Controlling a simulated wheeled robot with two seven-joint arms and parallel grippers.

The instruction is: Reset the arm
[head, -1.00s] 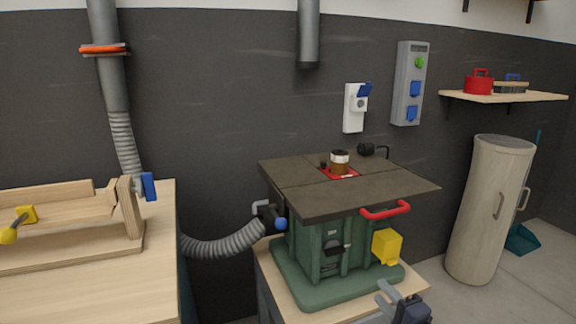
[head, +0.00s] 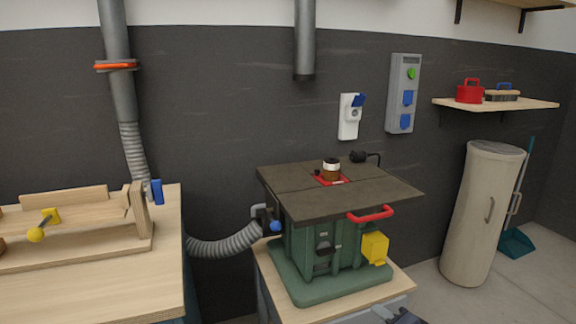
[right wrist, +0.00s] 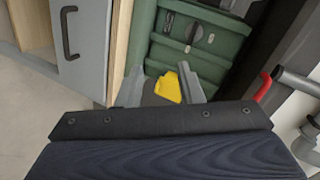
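My right gripper (head: 390,315) shows only in part at the bottom edge of the head view, in front of the bench with the green machine. In the right wrist view my right gripper (right wrist: 161,86) has its two grey fingers apart. A yellow box (right wrist: 168,88) on the machine shows beyond and between them; the gripper does not appear to hold it. The yellow box (head: 375,248) also shows in the head view, on the machine's front right. My left gripper is in neither view.
The green machine (head: 322,248) with its dark top stands on a wooden bench. A grey hose (head: 225,243) joins its left side. A wooden workbench (head: 110,290) is at left. A tall beige bin (head: 482,215) stands at right on open floor.

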